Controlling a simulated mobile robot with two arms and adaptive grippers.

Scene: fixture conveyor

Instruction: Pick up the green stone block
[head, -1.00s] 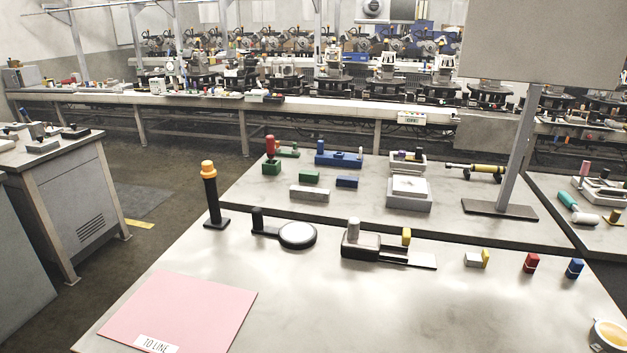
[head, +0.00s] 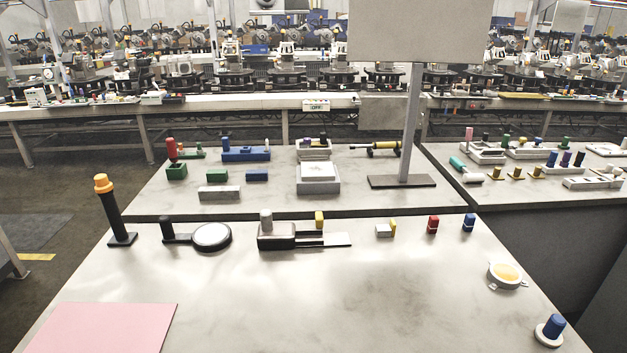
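A small plain green block (head: 217,176) lies on the far grey table, behind a grey bar. A second green block (head: 177,173), with a red knob rising behind or on it, stands to its left on the same table. I cannot tell from the picture which of these is stone. A small green part (head: 197,154) also shows farther back. Neither of my grippers is in the head view.
The near table holds a black post with orange top (head: 103,184), a round black-rimmed disc (head: 211,236), a dark fixture (head: 275,236), red (head: 433,224) and blue (head: 469,222) blocks and a pink sheet (head: 105,328). A panel stand (head: 410,120) rises from the far table.

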